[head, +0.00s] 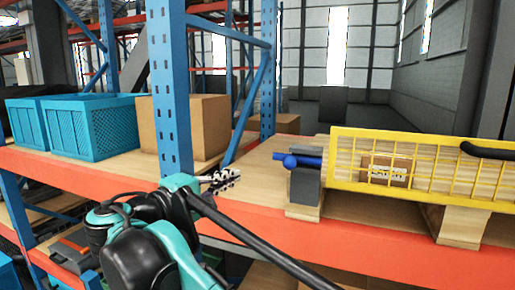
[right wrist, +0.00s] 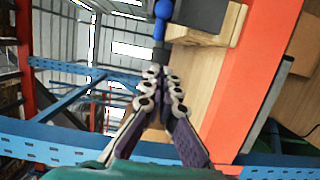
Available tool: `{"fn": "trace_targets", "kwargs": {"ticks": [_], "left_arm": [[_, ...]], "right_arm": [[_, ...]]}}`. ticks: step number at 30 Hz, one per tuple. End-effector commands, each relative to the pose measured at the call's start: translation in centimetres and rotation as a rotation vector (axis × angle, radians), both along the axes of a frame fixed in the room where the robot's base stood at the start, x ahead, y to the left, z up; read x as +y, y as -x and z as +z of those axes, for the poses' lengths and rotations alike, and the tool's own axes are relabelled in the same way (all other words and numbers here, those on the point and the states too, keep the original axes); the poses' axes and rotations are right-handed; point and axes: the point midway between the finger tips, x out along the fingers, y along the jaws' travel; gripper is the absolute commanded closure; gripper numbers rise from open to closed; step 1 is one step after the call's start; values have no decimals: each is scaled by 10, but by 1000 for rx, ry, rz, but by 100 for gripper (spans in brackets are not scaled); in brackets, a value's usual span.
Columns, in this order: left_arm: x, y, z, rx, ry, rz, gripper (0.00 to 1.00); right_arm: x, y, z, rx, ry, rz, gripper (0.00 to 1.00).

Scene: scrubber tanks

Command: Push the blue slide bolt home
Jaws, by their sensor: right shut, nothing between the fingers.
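The blue slide bolt (head: 298,160) runs sideways at the top of a grey block (head: 305,187), with its round knob at the left end. The block stands on a small wooden piece at the left end of a yellow mesh gate (head: 425,168). My right gripper (head: 232,176) is left of the bolt, shut and empty, with a gap between them. In the right wrist view the shut fingers (right wrist: 165,84) point towards the blue bolt (right wrist: 162,12) at the top. How far the bolt sits behind the gate frame is hard to tell. My left gripper is not in view.
Cardboard boxes (head: 190,125) and teal crates (head: 95,128) sit on the shelf to the left. An orange beam (head: 265,222) edges the shelf. Bare shelf board lies between gripper and block.

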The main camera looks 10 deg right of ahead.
Motion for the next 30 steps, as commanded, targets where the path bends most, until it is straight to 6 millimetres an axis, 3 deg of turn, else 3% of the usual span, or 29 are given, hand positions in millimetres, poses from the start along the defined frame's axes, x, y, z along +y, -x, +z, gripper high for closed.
{"fn": "trace_targets", "kwargs": {"ticks": [14,20,30], "left_arm": [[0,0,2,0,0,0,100],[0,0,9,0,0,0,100],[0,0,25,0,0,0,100]], "right_arm": [[-1,-3,5,-7,8,-1,100],[-23,-21,6,-7,8,-5,100],[-77,-69,6,-7,8,-5,100]]}}
